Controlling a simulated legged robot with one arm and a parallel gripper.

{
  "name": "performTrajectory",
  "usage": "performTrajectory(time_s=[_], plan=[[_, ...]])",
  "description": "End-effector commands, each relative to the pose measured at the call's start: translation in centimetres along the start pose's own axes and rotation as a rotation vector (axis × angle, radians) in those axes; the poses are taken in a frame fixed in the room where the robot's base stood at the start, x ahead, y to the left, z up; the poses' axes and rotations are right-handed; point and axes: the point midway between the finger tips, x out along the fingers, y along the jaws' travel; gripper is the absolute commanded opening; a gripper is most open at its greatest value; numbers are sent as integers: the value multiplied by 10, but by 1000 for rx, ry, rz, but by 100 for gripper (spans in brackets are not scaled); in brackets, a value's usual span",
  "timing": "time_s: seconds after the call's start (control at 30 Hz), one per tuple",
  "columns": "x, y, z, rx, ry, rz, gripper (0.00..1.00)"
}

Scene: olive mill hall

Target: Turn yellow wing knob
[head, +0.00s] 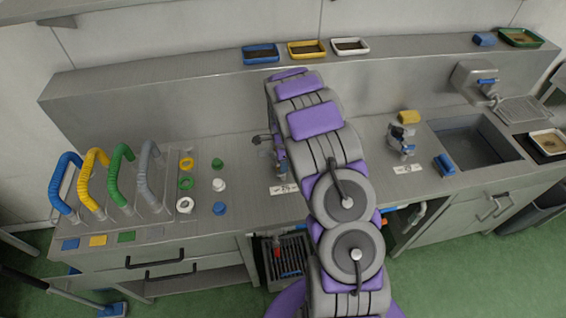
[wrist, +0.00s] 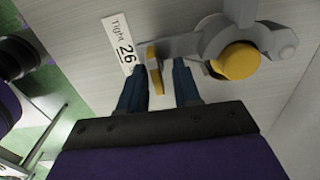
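In the wrist view, a thin yellow wing (wrist: 154,72) shows nearly edge-on at the end of a grey fitting (wrist: 180,43). My gripper (wrist: 160,66) is open, with one dark blue finger on each side of the wing. Gaps show on both sides, so neither finger seems to touch it. A round yellow cap (wrist: 237,61) sits on the thicker part of the same fitting, to the right of the fingers. In the head view my arm hides most of the fitting and my gripper.
A label reading "Tight 26" (wrist: 124,45) lies beside the wing. In the head view, looped colored hoses (head: 87,180) and several rings and caps stand left on the counter. A second fitting (head: 401,138), a yellow sponge (head: 409,117) and a sink (head: 476,145) are right.

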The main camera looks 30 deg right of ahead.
Motion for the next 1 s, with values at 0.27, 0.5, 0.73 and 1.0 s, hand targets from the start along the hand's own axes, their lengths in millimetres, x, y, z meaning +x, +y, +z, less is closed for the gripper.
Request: performTrajectory(time_s=[0.27,0.5,0.73,1.0], plan=[[0,2,0,-1,0,4,36],[-26,1,0,-1,1,1,36],[-76,-1,0,-1,0,-1,36],[-133,-1,-1,-1,0,2,36]])
